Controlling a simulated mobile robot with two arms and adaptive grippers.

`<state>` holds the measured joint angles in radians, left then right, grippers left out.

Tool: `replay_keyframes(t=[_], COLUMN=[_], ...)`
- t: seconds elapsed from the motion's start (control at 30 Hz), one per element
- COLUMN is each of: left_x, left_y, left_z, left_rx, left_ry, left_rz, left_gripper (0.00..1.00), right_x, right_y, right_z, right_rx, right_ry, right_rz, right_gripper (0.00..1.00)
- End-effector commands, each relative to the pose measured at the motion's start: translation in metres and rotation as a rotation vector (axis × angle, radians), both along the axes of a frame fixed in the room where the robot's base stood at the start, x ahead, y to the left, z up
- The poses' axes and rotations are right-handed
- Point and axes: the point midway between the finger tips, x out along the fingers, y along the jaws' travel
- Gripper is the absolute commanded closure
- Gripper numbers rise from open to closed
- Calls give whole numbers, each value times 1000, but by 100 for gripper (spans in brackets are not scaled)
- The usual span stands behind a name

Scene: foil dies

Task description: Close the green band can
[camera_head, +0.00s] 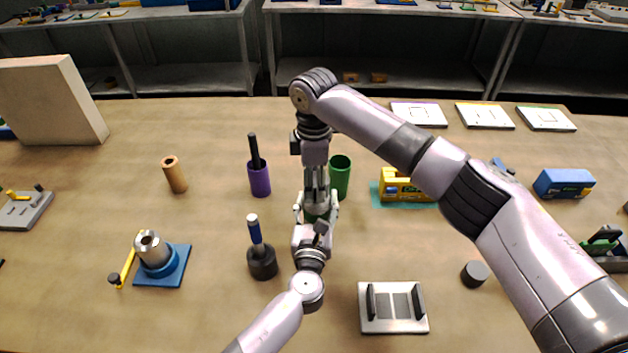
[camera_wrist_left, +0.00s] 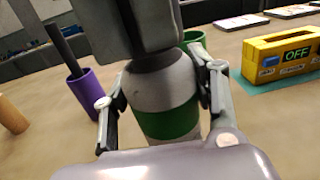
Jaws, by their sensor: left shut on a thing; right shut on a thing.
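The green band can (camera_wrist_left: 168,122) stands upright in the left wrist view, grey with a broad green band. In the head view only a little of it (camera_head: 316,210) shows between my grippers. My left gripper (camera_head: 317,215) is shut around its sides, with one finger on each side in the left wrist view (camera_wrist_left: 163,105). My right gripper (camera_head: 316,187) points straight down and is shut on the top part of the can. Its body hides the can's upper end, so I cannot tell how any lid sits.
A green cup (camera_head: 340,175) stands close behind my grippers, and a purple cup (camera_head: 259,181) with a dark rod is to their left. A dark pot (camera_head: 262,264) with a blue-handled tool is near my left wrist. A yellow box (camera_head: 399,187) reads OFF.

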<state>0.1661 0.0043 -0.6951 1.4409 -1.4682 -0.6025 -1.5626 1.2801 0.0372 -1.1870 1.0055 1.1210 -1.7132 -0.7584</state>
Motion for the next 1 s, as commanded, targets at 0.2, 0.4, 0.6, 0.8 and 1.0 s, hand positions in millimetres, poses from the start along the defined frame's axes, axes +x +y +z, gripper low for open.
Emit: replay_keyframes(t=[0.2, 0.4, 0.6, 0.8, 1.0], left_x=[0, 0, 0, 0, 0], left_y=[0, 0, 0, 0, 0], left_z=[-1, -1, -1, -1, -1], left_rx=[1, 1, 1, 1, 0], left_ry=[1, 1, 1, 1, 1], left_rz=[1, 0, 0, 0, 0], left_gripper=[97, 97, 97, 97, 97], right_x=[0, 0, 0, 0, 0], right_y=[0, 0, 0, 0, 0], right_z=[-3, -7, -11, -13, -13], right_rx=[0, 0, 0, 0, 0], right_ry=[1, 0, 0, 0, 0], right_rz=[0, 0, 0, 0, 0], right_gripper=[67, 67, 67, 48, 35])
